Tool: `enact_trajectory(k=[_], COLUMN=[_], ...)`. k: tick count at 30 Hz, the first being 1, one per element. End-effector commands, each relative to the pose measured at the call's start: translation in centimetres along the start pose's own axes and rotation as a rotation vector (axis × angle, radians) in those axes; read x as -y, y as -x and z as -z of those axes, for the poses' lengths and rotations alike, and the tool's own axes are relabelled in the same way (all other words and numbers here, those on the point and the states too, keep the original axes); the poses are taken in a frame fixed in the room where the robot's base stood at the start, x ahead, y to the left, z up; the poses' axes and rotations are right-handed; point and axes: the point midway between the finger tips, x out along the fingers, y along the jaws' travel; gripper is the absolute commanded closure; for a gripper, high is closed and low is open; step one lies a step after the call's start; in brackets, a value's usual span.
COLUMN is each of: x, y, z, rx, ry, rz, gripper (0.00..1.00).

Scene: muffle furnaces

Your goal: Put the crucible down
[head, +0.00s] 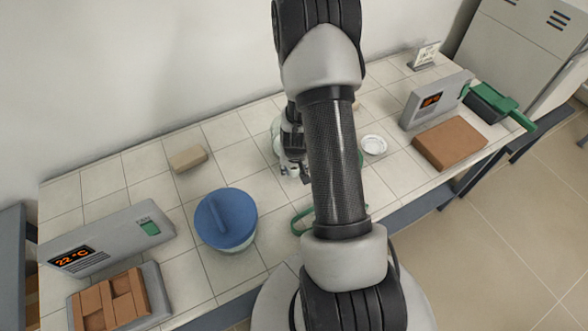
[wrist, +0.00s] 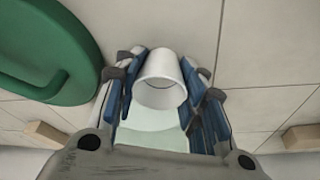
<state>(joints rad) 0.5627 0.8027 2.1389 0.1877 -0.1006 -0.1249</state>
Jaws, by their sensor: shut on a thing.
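The crucible (wrist: 160,82) is a small white cup, seen in the wrist view between the fingers with its round open mouth towards the camera. My gripper (wrist: 167,75) is shut on it, with a blue-padded finger on each side. In the head view my gripper (head: 291,165) is over the middle of the tiled bench (head: 245,160), partly hidden by my arm. The crucible is too small and covered to make out there. A pale greenish surface (wrist: 150,142) shows below the crucible in the wrist view; I cannot tell whether the crucible touches anything beneath.
A green rounded object (wrist: 45,50) lies left of the fingers. A blue lidded pot (head: 226,218), a tan block (head: 188,158) and a white dish (head: 374,145) stand on the bench. Furnace units with displays stand at left (head: 110,243) and right (head: 435,98). Bare tiles lie left of my gripper.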

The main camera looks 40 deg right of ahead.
Motion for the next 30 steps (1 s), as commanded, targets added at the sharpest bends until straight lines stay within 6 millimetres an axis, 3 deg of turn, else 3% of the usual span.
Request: enact_trajectory(k=[10,11,20,30], x=[0.0,0.0,0.0,0.0], y=[-0.33,-0.22,-0.16,0.01], z=[-0.08,-0.05,-0.04,0.02], rx=[-0.001,-0.001,0.0,0.0], ry=[0.0,0.0,0.0,0.0], rz=[0.0,0.0,0.0,0.0], gripper=[0.89,0.62,0.42,0.42])
